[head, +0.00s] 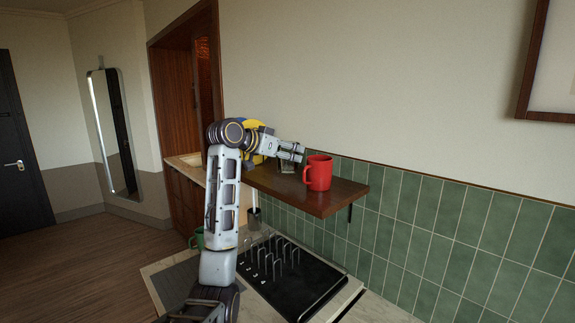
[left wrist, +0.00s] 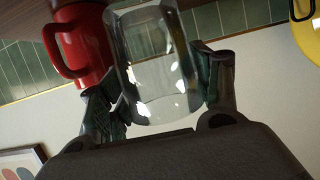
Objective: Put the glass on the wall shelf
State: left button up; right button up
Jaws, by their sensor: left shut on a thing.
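The clear glass (left wrist: 155,65) stands between the two fingers of my left gripper (left wrist: 160,100), which is shut on it. In the head view my left gripper (head: 291,152) is over the dark wooden wall shelf (head: 325,200), with the glass (head: 287,167) partly hidden below the fingers. The glass is just left of the red mug (head: 319,173). I cannot tell whether its base touches the shelf. The red mug also shows at the left of the left wrist view (left wrist: 84,45). My right gripper is not in view.
A yellow thing (head: 258,126) is partly hidden behind my left arm; yellow also shows in the left wrist view (left wrist: 304,28). Below the shelf are a black rack with wire loops (head: 290,275) and a green mug (head: 196,239). The shelf's front right is bare.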

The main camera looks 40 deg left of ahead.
aim_at(281, 162)
pick_arm(q)
jog(key=shift+f, duration=2)
jog(key=shift+f, duration=0.15)
jog(key=o, duration=0.9)
jog(key=b+v, duration=0.1)
jog(key=v, duration=1.1)
jog(key=shift+b, duration=0.4)
